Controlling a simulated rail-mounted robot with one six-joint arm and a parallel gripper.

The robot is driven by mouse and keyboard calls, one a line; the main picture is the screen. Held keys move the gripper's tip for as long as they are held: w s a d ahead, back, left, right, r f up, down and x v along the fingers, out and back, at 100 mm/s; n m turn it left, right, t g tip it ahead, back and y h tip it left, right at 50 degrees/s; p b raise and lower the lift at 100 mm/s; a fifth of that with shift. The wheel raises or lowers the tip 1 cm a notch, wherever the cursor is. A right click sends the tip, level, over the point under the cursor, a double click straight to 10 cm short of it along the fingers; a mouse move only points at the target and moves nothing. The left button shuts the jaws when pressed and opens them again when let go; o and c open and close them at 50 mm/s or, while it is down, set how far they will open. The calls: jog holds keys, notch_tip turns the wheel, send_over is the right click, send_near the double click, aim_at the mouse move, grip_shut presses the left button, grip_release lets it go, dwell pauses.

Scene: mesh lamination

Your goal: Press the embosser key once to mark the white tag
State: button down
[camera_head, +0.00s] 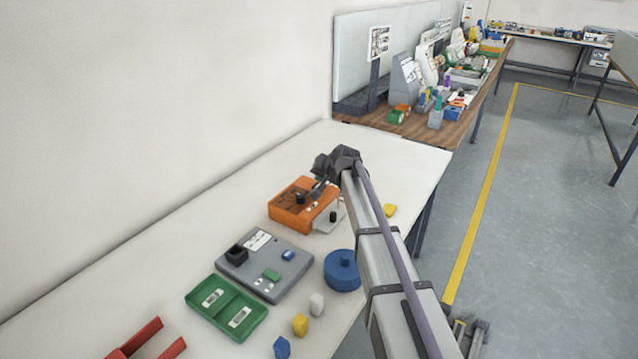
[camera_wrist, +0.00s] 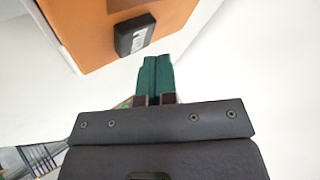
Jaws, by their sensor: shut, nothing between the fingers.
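An orange box (camera_head: 292,222), which looks like the embosser, stands on the white bench with a dark knob (camera_head: 300,198) on top. A small black part (camera_head: 333,217) shows at its right side, by a pale grey plate. In the wrist view the orange body (camera_wrist: 85,30) fills the upper left, with a black key-like block (camera_wrist: 135,36) on it. My gripper (camera_wrist: 163,62) has its teal fingers together and empty, just right of and below that block, apparently apart from it. In the head view my gripper (camera_head: 318,188) is over the orange box. I cannot tell which item is the white tag.
A grey panel (camera_head: 230,262) and a green tray (camera_head: 225,330) with two white labelled pieces lie toward the front left. A blue round container (camera_head: 342,272), a white block (camera_head: 317,304) and a yellow block (camera_head: 300,325) stand nearby. Bare bench lies left of the orange box.

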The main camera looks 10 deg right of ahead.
jog(key=shift+r, duration=0.1)
notch_tip(320, 180, up, 5)
jog(key=p, duration=0.5)
dwell(0.3)
jog(key=s+f+n+g+h, duration=0.1)
jog(key=s+g, duration=0.3)
jog(key=s, duration=1.6)
jog(key=s+f+n+g+h, duration=0.2)
jog(key=s+f+n+g, duration=0.1)
jog(key=s, duration=1.8)
jog(key=shift+a+f+n+g, duration=0.2)
jog(key=shift+f+n+g, duration=0.1)
jog(key=shift+f+g, duration=0.45)
jog(key=shift+r, duration=0.1)
